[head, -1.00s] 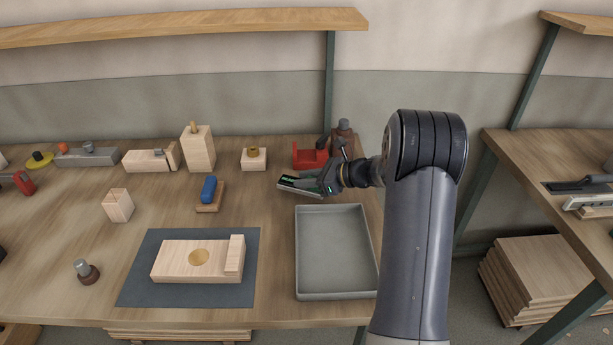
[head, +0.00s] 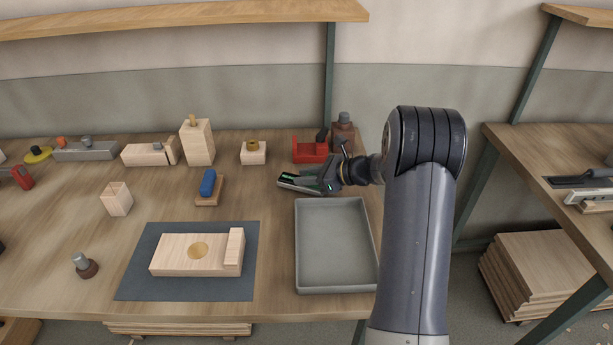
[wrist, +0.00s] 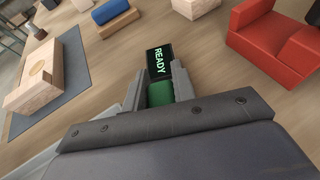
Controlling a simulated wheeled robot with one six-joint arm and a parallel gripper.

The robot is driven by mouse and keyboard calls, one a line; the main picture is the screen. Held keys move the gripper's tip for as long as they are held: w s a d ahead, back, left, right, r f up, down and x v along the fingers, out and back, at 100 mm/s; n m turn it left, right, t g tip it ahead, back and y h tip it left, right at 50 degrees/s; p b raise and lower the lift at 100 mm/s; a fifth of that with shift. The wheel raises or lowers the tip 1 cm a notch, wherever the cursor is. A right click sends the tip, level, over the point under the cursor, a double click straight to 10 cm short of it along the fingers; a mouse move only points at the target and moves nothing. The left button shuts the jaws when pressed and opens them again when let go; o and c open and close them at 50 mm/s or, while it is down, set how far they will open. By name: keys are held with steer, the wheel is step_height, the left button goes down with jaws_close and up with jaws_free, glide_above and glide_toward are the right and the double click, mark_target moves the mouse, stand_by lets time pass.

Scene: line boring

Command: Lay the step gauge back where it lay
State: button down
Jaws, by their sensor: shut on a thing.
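The step gauge (head: 298,181), a slim device with a black display and green parts, is held by my gripper (head: 325,182) over the bench, just behind the grey tray. In the wrist view the gauge's display (wrist: 160,62) reads READY in green letters, and its green body sits between the two grey fingers of my gripper (wrist: 158,88). My gripper is shut on it. Part of the gauge is hidden by the fingers. I cannot tell whether its underside touches the bench.
The empty grey tray (head: 334,287) lies in front. A red cradle (head: 310,153) stands close behind, with a wooden block (head: 253,153) to its left. A blue-topped block (head: 208,188) and a dark mat (head: 135,288) with a bored wooden block are further left. Bare bench lies left of the gauge.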

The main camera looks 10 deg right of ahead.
steer(key=shift+f, duration=0.15)
steer(key=shift+f+b, duration=0.45)
jaws_free()
stand_by(0.8)
stand_by(0.4)
steer(key=shift+p+v, duration=1.55)
steer(key=shift+v, duration=2.95)
steer(key=shift+b+x, duration=0.95)
steer(key=shift+x, duration=1.8)
